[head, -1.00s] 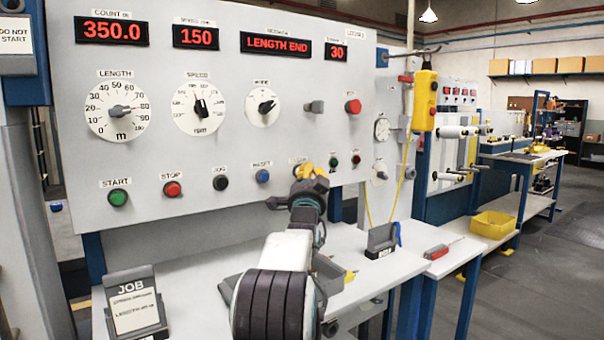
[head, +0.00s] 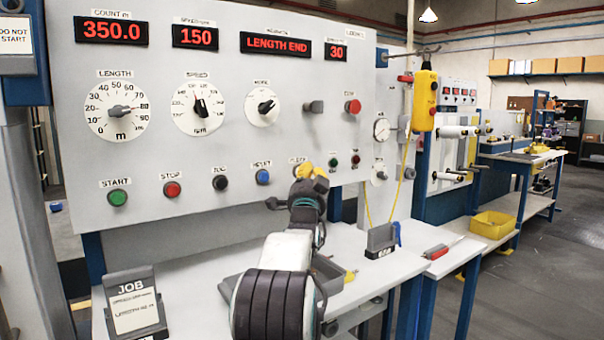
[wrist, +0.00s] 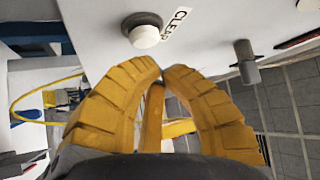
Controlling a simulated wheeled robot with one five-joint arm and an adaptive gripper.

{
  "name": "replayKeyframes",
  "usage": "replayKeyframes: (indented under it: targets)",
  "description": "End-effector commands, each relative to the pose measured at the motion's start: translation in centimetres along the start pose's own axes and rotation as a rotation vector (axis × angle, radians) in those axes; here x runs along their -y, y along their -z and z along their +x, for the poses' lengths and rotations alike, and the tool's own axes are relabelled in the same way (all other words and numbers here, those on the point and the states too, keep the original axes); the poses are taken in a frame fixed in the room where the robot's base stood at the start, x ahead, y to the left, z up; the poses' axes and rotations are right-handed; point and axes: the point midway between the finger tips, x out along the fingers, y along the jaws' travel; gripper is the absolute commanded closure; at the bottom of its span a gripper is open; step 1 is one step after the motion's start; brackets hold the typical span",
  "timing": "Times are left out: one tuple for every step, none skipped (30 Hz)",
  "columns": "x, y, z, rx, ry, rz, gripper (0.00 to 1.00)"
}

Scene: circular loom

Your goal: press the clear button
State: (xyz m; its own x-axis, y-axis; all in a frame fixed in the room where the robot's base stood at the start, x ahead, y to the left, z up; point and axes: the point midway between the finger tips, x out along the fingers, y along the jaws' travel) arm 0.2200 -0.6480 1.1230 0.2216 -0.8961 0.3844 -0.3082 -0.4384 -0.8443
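The clear button is a white round cap (wrist: 146,36) on a dark collar in the wrist view, beside its CLEAR label (wrist: 176,22). In the head view my gripper hides the button, and only part of its label (head: 298,160) shows. My gripper (wrist: 161,72) has thick yellow ribbed fingers, and their tips are drawn together with nothing held between them. In the wrist view the tips lie just below the button, with a small gap in the picture. In the head view my gripper (head: 312,171) is in front of the panel's lower button row.
The blue reset button (head: 263,177) is left of my gripper, and small green (head: 333,162) and red (head: 356,160) parts are right. The panel display (head: 275,45) reads LENGTH END. A grey tray (head: 330,275) and job card stand (head: 135,304) are on the table below.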

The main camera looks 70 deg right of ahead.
Motion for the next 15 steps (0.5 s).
replayKeyframes:
  targets:
    - [-0.02,-0.02,0.01,0.000,0.000,0.000,1.00]
    - [-0.03,-0.04,0.01,0.000,0.000,0.000,1.00]
    - [-0.06,-0.08,0.03,0.001,0.000,0.000,1.00]
    - [-0.08,-0.11,0.05,0.001,0.000,0.000,1.00]
    - [-0.09,-0.14,0.08,0.001,0.001,0.000,1.00]
    - [-0.09,-0.19,0.12,0.001,0.002,0.000,1.00]
    - [-0.09,-0.23,0.17,0.001,0.003,0.000,1.00]
    - [-0.11,-0.28,0.21,0.002,0.003,0.000,1.00]
    - [-0.15,-0.36,0.26,0.003,0.002,0.000,1.00]
    - [-0.18,-0.42,0.31,0.004,0.002,0.000,1.00]
    - [-0.18,-0.46,0.36,0.004,0.002,0.000,1.00]
    - [-0.16,-0.51,0.43,0.005,0.003,0.000,1.00]
    - [-0.15,-0.54,0.47,0.005,0.003,0.000,1.00]
    - [-0.14,-0.57,0.51,0.006,0.003,0.000,1.00]
    - [-0.12,-0.59,0.55,0.006,0.003,0.000,1.00]
